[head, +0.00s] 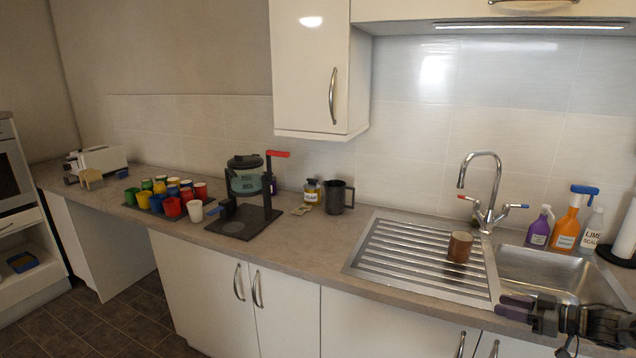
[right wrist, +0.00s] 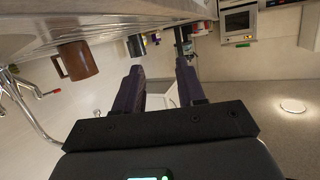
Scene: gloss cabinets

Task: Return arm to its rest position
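My right gripper (head: 522,312) is at the lower right of the head view, in front of the sink. In the right wrist view its two dark purple fingers (right wrist: 160,85) stand apart with nothing between them. A brown mug (head: 459,247) stands on the ribbed drainer, behind and left of this gripper and apart from it. The mug also shows in the right wrist view (right wrist: 78,60), left of the fingers. My left arm and gripper are not in view.
The steel drainer (head: 385,262) and sink (head: 545,265) have a tap (head: 487,190) behind them. An orange spray bottle (head: 566,226) and other bottles stand at the right. A coffee machine (head: 245,195), a dark jug (head: 338,197) and several coloured cups (head: 172,207) stand further left.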

